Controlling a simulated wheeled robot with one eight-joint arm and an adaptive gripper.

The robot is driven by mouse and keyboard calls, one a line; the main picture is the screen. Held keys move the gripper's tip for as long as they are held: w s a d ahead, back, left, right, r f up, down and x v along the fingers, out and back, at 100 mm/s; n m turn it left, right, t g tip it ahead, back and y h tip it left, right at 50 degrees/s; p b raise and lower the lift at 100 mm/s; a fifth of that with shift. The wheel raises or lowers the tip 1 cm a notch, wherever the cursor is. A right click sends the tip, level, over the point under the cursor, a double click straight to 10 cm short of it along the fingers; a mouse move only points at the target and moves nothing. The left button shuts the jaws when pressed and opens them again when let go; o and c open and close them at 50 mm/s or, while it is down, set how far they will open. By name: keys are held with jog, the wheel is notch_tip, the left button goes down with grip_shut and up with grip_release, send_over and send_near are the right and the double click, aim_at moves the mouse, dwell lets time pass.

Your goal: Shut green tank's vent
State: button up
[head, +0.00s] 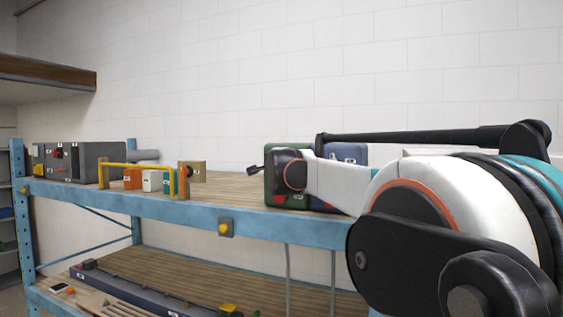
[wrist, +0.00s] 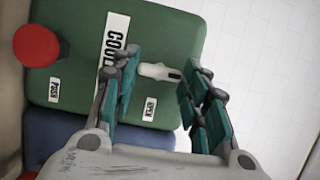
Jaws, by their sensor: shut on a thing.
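The green tank (wrist: 170,35) fills the upper part of the wrist view, with a large "COOL..." label partly hidden by a finger. A white lever (wrist: 155,71) lies on its face, above a small "OPEN" label (wrist: 149,109). My gripper (wrist: 161,75) has one finger at each end of the lever and is shut on it. In the head view the green tank (head: 271,188) stands on the shelf, largely hidden behind my arm, and the lever cannot be made out there.
A red button (wrist: 36,45) and a "PUSH" label (wrist: 54,90) are on the green tank. A blue tank (head: 347,152) is beside it. A yellow rail (head: 135,166) and grey box (head: 95,160) stand further left on the shelf (head: 232,188). Bare boards lie between.

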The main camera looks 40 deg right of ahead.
jog(key=o, duration=1)
jog(key=shift+o, duration=0.2)
jog(key=v, duration=0.7)
jog(key=shift+s+a, duration=0.2)
jog(key=shift+a, duration=0.05)
